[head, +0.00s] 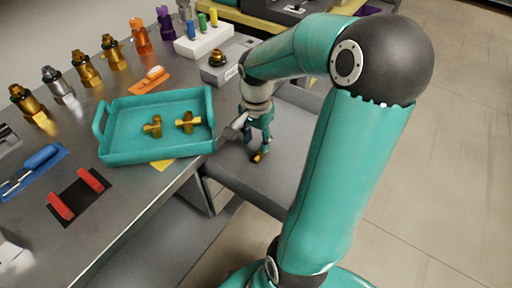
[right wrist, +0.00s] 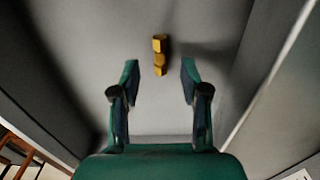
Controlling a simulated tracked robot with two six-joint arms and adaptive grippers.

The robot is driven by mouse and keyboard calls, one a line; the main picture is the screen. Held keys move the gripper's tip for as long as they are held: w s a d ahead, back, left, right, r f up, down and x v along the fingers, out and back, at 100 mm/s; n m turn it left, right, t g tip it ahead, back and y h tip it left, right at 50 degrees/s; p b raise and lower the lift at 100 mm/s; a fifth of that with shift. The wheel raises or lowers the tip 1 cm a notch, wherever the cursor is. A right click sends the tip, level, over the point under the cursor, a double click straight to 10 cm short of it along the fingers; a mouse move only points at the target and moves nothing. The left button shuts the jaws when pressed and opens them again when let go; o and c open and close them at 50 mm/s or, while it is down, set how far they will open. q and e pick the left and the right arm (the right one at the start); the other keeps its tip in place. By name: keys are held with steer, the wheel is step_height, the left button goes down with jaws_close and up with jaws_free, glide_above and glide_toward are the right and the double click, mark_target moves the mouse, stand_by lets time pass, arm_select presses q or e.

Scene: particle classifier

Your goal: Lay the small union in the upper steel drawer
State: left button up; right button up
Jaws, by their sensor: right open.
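The small union (head: 260,156), a little brass-yellow fitting, lies on the grey floor of the pulled-out upper steel drawer (head: 234,174). In the right wrist view the union (right wrist: 159,56) shows ahead of the gripper, between the lines of its two fingers, with clear gaps on both sides. My right gripper (head: 258,140) points down over the drawer, close above the union. Its fingers are apart and hold nothing. My left gripper is not in view.
A teal tray (head: 155,158) with two brass fittings stands on the steel bench left of the drawer. Several upright fittings line the bench's back. A white block (head: 204,40) holds coloured pieces. A red-handled tool (head: 76,194) lies at the front left. Open floor is to the right.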

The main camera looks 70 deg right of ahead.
mark_target(256, 157)
step_height(256, 157, up, 6)
steer(key=shift+f+p, duration=0.15)
steer(key=shift+p, duration=0.35)
